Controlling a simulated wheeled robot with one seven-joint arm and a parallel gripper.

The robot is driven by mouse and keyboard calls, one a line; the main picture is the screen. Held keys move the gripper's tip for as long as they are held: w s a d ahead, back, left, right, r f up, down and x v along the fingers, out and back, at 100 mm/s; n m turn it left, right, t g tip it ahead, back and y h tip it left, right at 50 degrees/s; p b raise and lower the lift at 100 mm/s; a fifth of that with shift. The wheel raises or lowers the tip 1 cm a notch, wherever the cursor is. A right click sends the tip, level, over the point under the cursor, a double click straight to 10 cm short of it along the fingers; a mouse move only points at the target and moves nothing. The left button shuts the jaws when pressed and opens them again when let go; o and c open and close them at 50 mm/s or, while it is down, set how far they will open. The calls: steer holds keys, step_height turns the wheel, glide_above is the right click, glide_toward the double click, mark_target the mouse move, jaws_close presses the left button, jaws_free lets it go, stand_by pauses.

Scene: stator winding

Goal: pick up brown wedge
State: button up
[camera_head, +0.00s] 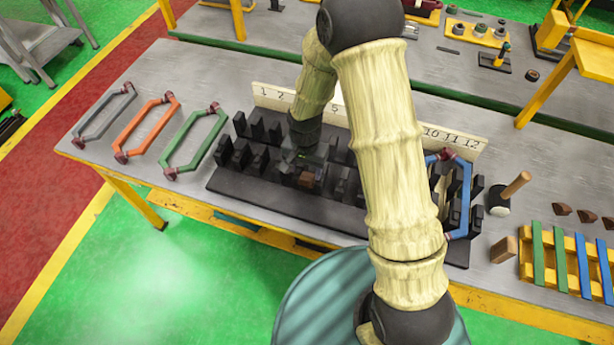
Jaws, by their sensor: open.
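Several small brown wedges (561,209) lie on the grey table at the right, behind the pallet of coloured strips. Another small brown piece (306,180) shows at the black slotted stator rack (230,187), directly below my gripper. It may be a wedge; its shape is too small to tell. My gripper (304,170) is open and low over the left-middle of the rack, its fingers close around or beside this brown piece. The dark fingers blend into the rack, so I cannot tell whether they touch it. My arm hides the rack's right-middle part.
Grey, orange and green coils (195,140) lie left of the rack. A blue coil (460,195) sits at its right end. A numbered strip (455,135) stands behind. A mallet (510,192), wooden block (503,249) and yellow pallet (525,262) are at the right.

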mark_target(306, 178)
steer(key=shift+d+f+p, duration=0.1)
steer(key=shift+f+p, duration=0.5)
steer(key=shift+f, duration=1.2)
steer(key=shift+c, duration=0.3)
steer(key=c, duration=1)
